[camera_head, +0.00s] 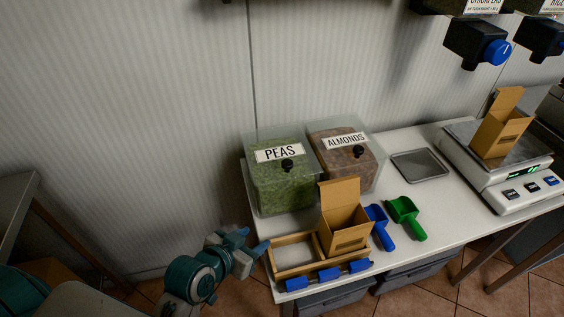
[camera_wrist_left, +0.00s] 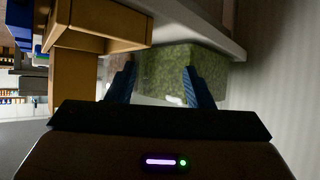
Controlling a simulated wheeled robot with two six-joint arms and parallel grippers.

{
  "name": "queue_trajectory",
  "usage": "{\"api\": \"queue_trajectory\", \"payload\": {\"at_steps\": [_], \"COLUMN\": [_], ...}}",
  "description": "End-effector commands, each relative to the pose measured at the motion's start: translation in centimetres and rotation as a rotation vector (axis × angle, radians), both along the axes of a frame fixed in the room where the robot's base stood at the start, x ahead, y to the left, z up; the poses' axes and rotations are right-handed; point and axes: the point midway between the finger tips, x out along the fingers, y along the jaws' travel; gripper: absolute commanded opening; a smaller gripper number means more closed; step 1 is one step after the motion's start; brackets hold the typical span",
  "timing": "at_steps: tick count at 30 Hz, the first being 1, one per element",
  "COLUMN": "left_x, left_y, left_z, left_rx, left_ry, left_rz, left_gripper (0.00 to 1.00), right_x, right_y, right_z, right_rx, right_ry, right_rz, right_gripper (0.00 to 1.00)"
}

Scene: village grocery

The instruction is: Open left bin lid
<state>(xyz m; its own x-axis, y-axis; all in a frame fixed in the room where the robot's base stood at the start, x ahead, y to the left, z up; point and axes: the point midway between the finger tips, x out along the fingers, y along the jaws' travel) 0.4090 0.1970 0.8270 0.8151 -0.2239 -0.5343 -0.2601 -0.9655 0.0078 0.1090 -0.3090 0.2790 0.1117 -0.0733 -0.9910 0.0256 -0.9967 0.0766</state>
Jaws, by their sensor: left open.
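The left bin (camera_head: 283,186), clear and filled with green peas, stands at the back left of the white table. Its lid (camera_head: 266,144) is down, with a PEAS label and a black knob (camera_head: 287,165). My left gripper (camera_head: 256,240) is open and empty, left of the table's front corner, low and apart from the bin. In the left wrist view its two blue fingers (camera_wrist_left: 160,82) are spread, with the pea bin (camera_wrist_left: 178,66) beyond them. The knob is not visible in that view. My right gripper is not in view.
The almonds bin (camera_head: 346,171) stands right of the peas. In front are a wooden tray (camera_head: 292,240), an open cardboard box (camera_head: 345,232), a blue scoop (camera_head: 381,228) and a green scoop (camera_head: 406,217). A metal tray (camera_head: 420,164) and a scale (camera_head: 497,165) are farther right.

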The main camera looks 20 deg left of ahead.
Motion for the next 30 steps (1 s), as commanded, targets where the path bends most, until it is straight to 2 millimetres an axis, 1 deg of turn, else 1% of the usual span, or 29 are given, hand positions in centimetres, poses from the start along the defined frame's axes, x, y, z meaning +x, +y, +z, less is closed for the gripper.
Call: {"api": "queue_trajectory", "payload": {"at_steps": [1, 5, 6, 9, 12, 17, 20, 24, 30], "left_x": [1.0, 3.4, 4.1, 5.4, 6.0, 6.9, 8.2, 10.7, 14.3], "left_y": [-0.4, -1.2, -1.3, -1.3, -1.2, -1.2, -1.4, -1.9, -2.6], "left_z": [1.2, 4.6, 5.7, 8.4, 10.1, 10.9, 11.1, 11.1, 11.0], "left_rx": [-0.019, -0.062, -0.073, -0.1, -0.115, -0.122, -0.122, -0.121, -0.12], "left_ry": [-0.065, -0.245, -0.304, -0.435, -0.516, -0.555, -0.554, -0.553, -0.551], "left_rz": [-0.001, 0.006, 0.012, 0.038, 0.062, 0.074, 0.074, 0.074, 0.072], "left_gripper": [0.47, 0.47, 0.47, 0.47, 0.47, 0.47, 0.47, 0.47, 0.47], "right_x": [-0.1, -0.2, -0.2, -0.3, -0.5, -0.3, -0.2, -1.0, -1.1], "right_y": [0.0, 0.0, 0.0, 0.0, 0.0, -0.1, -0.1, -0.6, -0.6], "right_z": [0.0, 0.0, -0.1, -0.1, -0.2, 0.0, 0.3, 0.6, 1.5], "right_rx": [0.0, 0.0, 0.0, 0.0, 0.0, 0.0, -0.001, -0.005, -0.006], "right_ry": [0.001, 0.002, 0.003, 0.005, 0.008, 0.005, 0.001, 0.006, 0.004], "right_rz": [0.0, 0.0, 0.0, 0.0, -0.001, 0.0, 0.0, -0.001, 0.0], "right_gripper": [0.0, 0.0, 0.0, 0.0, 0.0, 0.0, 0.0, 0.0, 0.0]}}
